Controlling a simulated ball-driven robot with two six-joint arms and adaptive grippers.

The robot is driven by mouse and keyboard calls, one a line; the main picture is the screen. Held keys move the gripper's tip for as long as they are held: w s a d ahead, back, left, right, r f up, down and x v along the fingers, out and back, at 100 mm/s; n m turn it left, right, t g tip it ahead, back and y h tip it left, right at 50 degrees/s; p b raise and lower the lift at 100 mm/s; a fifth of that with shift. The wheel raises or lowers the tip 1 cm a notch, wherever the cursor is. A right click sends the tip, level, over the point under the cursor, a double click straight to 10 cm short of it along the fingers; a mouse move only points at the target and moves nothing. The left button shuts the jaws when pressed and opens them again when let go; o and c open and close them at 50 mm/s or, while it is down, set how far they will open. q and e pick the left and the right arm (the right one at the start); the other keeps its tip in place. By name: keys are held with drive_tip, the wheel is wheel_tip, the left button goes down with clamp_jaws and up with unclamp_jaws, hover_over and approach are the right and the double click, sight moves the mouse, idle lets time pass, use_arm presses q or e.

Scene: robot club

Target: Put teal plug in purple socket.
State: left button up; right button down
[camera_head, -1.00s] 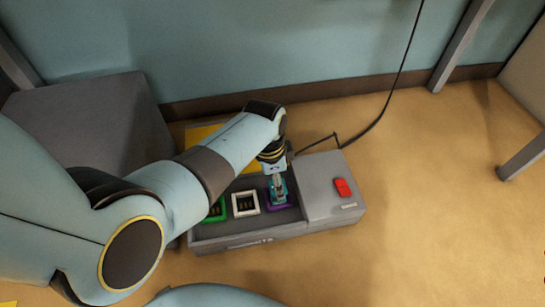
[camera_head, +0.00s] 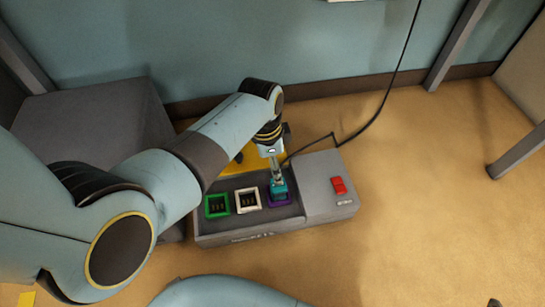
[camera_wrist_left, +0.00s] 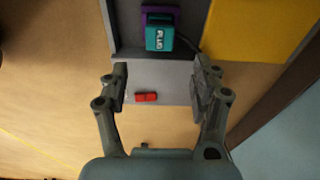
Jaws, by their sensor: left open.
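The teal plug (camera_head: 279,189) stands in the purple socket (camera_head: 280,202), the one nearest the red switch on the grey power strip. In the left wrist view the teal plug (camera_wrist_left: 160,38) shows its lettered face, with part of the purple socket's rim (camera_wrist_left: 160,10) behind it. How deep the plug sits is hard to tell. My left gripper (camera_head: 276,174) is just above the plug in the head view. In the left wrist view its fingers (camera_wrist_left: 161,80) are spread wide with nothing between them. My right gripper is not in view.
The grey strip (camera_head: 322,206) also has a green socket (camera_head: 216,205) and a white socket (camera_head: 248,200), both empty. A red switch (camera_head: 339,185) sits on its right end. A black cable (camera_head: 385,105) runs up the wall. A yellow object (camera_head: 237,166) lies behind. Floor at right is clear.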

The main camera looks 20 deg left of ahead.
use_arm(q)
drive_tip(key=shift+s+r, duration=0.1)
drive_tip(key=s+a+r+n+t+y, duration=0.1)
drive_tip(key=s+a+n+t, duration=0.2)
drive_tip(key=s, duration=0.4)
drive_tip(key=s+a+r+n+t, duration=0.1)
drive_tip(key=s+a+r+n, duration=0.15)
drive_tip(key=s+a, duration=0.4)
drive_tip(key=s+r+n+t, duration=0.3)
drive_tip(key=s+r, duration=0.5)
drive_tip(key=r, duration=0.4)
drive_tip(key=shift+a+r+n, duration=0.35)
drive_tip(key=shift+a+n, duration=0.05)
drive_tip(key=shift+n, duration=0.45)
